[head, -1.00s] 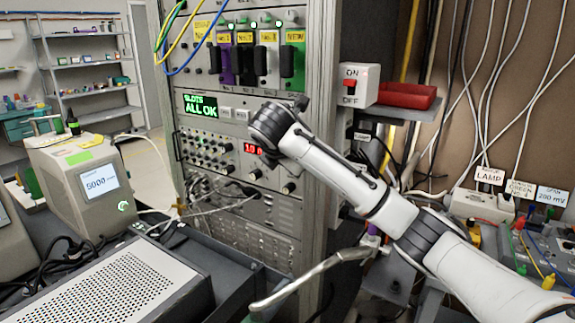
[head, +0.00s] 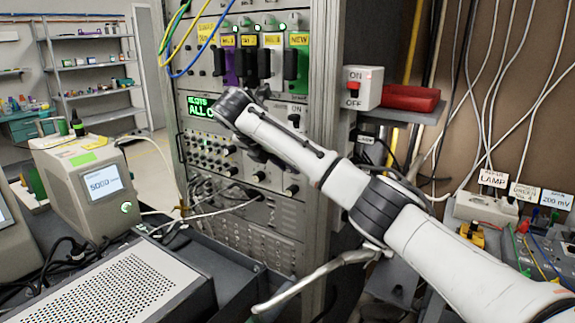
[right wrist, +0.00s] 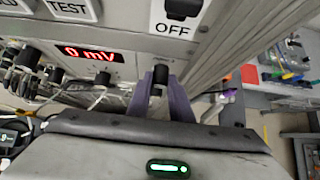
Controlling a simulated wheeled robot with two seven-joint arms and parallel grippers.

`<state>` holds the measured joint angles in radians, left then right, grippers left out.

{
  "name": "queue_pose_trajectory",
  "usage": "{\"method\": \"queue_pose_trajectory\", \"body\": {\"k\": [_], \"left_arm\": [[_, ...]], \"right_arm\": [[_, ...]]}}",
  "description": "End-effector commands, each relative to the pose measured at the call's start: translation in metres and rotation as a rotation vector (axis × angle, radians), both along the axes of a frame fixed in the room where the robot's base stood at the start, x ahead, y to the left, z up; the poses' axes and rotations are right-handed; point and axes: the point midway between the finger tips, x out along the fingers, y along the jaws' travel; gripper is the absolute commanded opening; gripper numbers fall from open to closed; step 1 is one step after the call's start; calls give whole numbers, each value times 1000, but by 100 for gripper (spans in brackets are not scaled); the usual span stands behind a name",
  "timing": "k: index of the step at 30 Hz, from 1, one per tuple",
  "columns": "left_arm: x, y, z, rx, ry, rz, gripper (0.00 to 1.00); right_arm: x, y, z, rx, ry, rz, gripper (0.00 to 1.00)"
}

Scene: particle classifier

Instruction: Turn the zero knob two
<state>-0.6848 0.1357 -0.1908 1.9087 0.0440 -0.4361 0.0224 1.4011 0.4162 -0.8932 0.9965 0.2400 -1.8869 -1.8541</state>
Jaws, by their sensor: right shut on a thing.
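In the right wrist view, a small black knob (right wrist: 159,76) sits on the grey panel to the right of a red display (right wrist: 88,53) reading 0 mV. My right gripper (right wrist: 161,92) has its two purple fingers around this knob and is shut on it. Any label beside the knob is too small or hidden to read. In the head view, my right arm reaches to the rack (head: 250,235) and its wrist (head: 232,103) covers the display and this knob. My left gripper is not in view.
A black switch (right wrist: 182,9) marked OFF is just above the gripper. Other black knobs (head: 292,190) are lower on the rack.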

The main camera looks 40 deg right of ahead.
Motion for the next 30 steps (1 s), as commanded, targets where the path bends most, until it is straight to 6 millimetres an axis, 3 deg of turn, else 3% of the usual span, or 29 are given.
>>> {"method": "queue_pose_trajectory", "body": {"k": [9,10,13,23,30], "left_arm": [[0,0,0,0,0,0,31],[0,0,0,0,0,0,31],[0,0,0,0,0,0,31],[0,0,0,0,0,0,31],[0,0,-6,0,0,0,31]], "right_arm": [[0,-1,0,-2,1,-1,0],[0,-1,0,-2,1,-1,23],[0,-1,0,-2,1,-1,38],[-1,2,3,-1,0,0,38],[-10,30,31,-1,-6,4,38]]}}
